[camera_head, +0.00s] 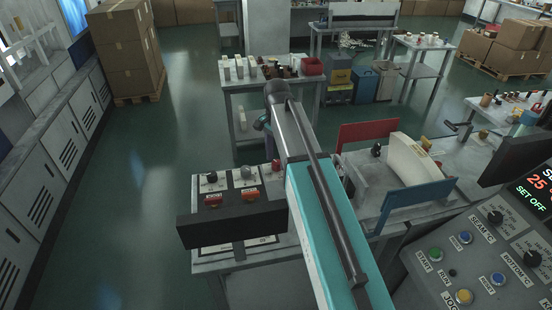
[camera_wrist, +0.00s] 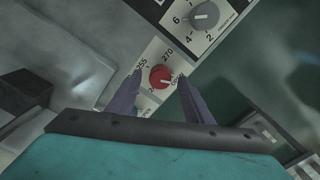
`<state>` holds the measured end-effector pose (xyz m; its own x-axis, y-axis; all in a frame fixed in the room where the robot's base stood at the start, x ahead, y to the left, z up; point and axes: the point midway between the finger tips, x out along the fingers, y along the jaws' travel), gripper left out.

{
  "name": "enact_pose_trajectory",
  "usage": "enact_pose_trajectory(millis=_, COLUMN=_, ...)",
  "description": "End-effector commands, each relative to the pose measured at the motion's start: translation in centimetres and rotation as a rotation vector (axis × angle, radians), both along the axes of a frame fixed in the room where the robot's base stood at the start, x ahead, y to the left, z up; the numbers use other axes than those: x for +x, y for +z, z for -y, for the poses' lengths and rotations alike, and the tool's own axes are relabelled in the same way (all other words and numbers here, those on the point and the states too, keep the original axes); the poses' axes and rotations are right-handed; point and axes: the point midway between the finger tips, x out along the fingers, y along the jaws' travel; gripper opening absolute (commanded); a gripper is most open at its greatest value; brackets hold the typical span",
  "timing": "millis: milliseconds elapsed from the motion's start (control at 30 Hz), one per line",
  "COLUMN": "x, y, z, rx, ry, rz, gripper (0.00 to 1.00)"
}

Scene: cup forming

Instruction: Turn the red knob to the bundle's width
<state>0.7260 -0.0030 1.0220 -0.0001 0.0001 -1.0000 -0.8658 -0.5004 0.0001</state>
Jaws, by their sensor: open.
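In the wrist view a red knob (camera_wrist: 160,76) sits on a white dial plate marked with numbers, among them 255 and 270. My gripper (camera_wrist: 160,80) is open, with one finger to the left and one to the right of the knob. I cannot tell whether the fingers touch it. In the head view the red knob (camera_head: 276,164) shows beside my arm, which hides my gripper there. A white curved block (camera_head: 411,160), possibly the bundle, stands between a red plate (camera_head: 367,133) and a blue plate (camera_head: 416,203).
A grey knob (camera_wrist: 205,15) with its own number scale is close to the red one. In the head view a black-fronted panel (camera_head: 232,224) stands left of my arm. A control console (camera_head: 475,262) is at the right.

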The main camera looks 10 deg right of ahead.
Motion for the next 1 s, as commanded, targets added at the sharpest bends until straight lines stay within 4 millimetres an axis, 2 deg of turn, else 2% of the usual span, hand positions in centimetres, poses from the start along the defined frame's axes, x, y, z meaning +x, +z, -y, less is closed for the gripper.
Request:
enact_pose_trajectory(millis=200, x=-0.04, y=-1.07, z=0.01, rx=0.0, ry=0.0, rz=0.0, gripper=0.46)
enact_pose_trajectory(millis=533, x=-0.01, y=-1.23, z=0.02, rx=0.0, ry=0.0, rz=0.0, gripper=0.46)
enact_pose_trajectory(millis=567, x=-0.01, y=-1.23, z=0.02, rx=0.0, ry=0.0, rz=0.0, gripper=0.45)
enact_pose_trajectory(millis=800, x=-0.02, y=-1.22, z=0.03, rx=0.0, ry=0.0, rz=0.0, gripper=0.05)
enact_pose_trajectory(millis=833, x=-0.03, y=-1.22, z=-0.39, rx=0.0, ry=0.0, rz=0.0, gripper=0.05)
enact_pose_trajectory(millis=1000, x=-0.03, y=-1.21, z=-0.07, rx=0.001, ry=0.007, rz=0.0, gripper=0.05)
